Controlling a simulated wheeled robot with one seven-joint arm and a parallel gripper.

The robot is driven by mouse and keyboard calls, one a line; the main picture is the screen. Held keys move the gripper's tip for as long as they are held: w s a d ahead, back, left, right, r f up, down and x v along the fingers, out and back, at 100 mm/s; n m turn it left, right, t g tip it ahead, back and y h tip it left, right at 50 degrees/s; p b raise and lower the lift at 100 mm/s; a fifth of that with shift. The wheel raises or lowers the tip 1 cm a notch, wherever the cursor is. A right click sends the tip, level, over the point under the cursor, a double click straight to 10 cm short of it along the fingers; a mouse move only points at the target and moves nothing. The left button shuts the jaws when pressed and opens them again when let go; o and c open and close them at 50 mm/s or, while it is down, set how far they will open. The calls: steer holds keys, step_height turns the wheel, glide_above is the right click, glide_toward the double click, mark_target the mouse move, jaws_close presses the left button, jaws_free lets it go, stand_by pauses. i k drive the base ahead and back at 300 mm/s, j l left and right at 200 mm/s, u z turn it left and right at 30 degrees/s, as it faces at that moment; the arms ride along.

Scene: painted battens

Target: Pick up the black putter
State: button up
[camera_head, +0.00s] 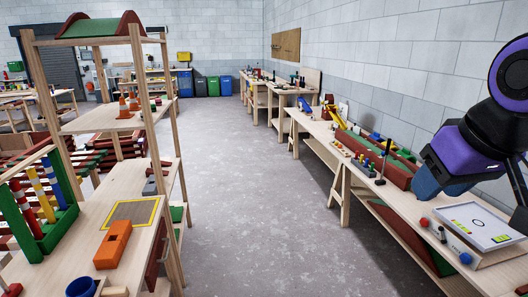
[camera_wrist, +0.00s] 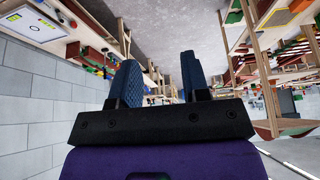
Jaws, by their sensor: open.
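A thin black upright item, which looks like the black putter (camera_head: 385,160), stands on the right-hand wooden workbench (camera_head: 353,172) in the head view. Its small dark foot rests near the bench's front edge. My gripper (camera_head: 425,186) is to the right of it in that view, apart from it, with blue fingers below a purple wrist. In the wrist view my gripper (camera_wrist: 159,62) has its two blue fingers spread with nothing between them. I cannot make out the putter for certain in the wrist view.
Long red and green battens (camera_head: 377,155) lie behind the putter. A white framed board (camera_head: 478,225) and small coloured balls are nearer on the bench. A wooden shelf (camera_head: 145,130) with an orange block (camera_head: 113,244) stands at left. The grey floor (camera_head: 245,200) between is clear.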

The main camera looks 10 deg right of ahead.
mark_target(381, 183)
steer(key=i+z, duration=0.3)
steer(key=i, duration=0.6)
steer(key=i+j+z, duration=0.15)
steer(key=i+z, duration=0.15)
steer(key=i, duration=0.65)
steer(key=i+j, duration=0.1)
steer(key=i, duration=0.7)
steer(key=i+j, duration=0.1)
steer(key=i, duration=0.65)
steer(key=l+z, duration=0.05)
